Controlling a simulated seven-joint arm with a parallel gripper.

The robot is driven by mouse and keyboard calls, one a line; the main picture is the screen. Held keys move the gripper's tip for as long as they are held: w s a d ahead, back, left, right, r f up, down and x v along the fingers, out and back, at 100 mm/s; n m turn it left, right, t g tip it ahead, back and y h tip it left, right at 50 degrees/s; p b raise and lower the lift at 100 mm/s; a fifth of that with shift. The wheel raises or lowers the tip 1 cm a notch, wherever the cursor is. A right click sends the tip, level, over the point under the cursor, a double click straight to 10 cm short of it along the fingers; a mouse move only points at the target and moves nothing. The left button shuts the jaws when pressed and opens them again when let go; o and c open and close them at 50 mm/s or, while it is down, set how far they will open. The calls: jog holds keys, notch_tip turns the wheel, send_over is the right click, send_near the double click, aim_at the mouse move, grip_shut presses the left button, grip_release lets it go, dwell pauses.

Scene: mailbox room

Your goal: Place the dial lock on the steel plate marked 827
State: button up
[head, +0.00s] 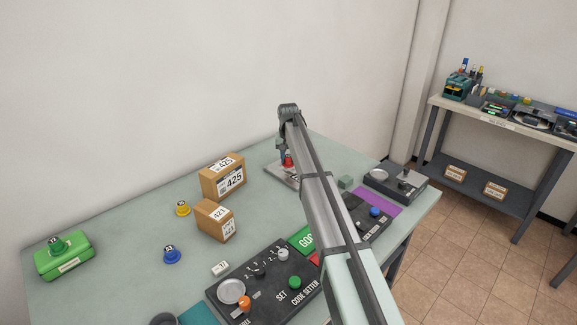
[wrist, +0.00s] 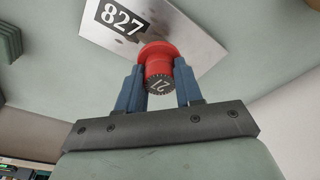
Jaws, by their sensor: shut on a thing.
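The red dial lock (wrist: 158,58) is between the two blue fingers of my gripper (wrist: 160,88), which is shut on it. Its numbered dial face shows in the wrist view. The steel plate marked 827 (wrist: 190,22) lies just beyond the lock in the wrist view. In the head view the red lock (head: 288,160) is over the plate (head: 276,172) at the back of the table, with my gripper (head: 287,156) around it. My arm hides part of the plate. I cannot tell whether the lock touches the plate.
Boxes marked 425 (head: 223,180) and 421 (head: 215,221) stand left of the plate. A code setter (head: 262,290) is in front.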

aim_at(288, 164)
jog(key=shift+f, duration=1.9)
jog(key=shift+f, duration=0.1)
jog(key=o, duration=1.1)
jog(key=r, duration=0.4)
jog(key=s+r, duration=0.1)
jog(key=r, duration=0.7)
jog(key=shift+s, duration=0.4)
